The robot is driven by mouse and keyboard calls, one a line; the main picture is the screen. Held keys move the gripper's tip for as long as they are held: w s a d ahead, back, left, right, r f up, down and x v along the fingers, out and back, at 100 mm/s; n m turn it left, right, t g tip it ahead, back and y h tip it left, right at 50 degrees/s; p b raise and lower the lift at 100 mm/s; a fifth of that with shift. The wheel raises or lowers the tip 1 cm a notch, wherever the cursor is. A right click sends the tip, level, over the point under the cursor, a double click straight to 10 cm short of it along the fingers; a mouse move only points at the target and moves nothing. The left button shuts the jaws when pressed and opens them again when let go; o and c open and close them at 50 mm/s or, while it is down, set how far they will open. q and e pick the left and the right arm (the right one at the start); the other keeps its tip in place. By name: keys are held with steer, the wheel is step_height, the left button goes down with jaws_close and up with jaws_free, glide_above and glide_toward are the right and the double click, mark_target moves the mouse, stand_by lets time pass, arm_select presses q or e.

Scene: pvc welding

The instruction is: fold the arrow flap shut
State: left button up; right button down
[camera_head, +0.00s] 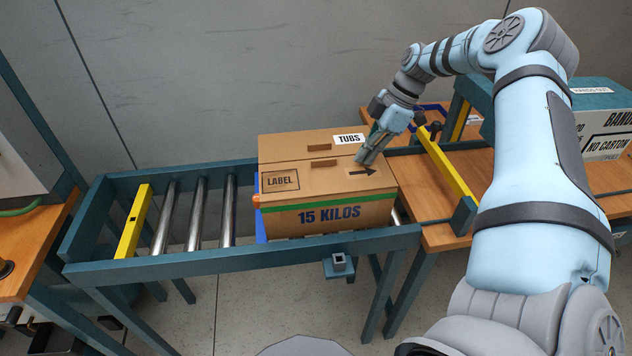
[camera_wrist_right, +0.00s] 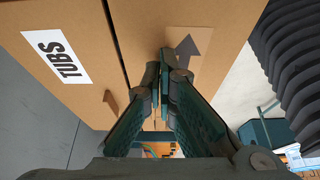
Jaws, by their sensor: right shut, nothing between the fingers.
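In the right wrist view the fingertips (camera_wrist_right: 166,62) overlap the arrow flap (camera_wrist_right: 205,30) near a narrow dark seam. Contact is unclear. My left gripper is out of view.
The conveyor frame (camera_head: 200,258) has bare rollers (camera_head: 195,215) left of the box and a yellow bar (camera_head: 132,222) at its left end. Another yellow bar (camera_head: 445,165) crosses the wooden table (camera_head: 420,190) at right.

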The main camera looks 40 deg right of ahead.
step_height(320, 180, up, 10)
steer(key=p, duration=0.7)
steer(key=shift+f, duration=0.15)
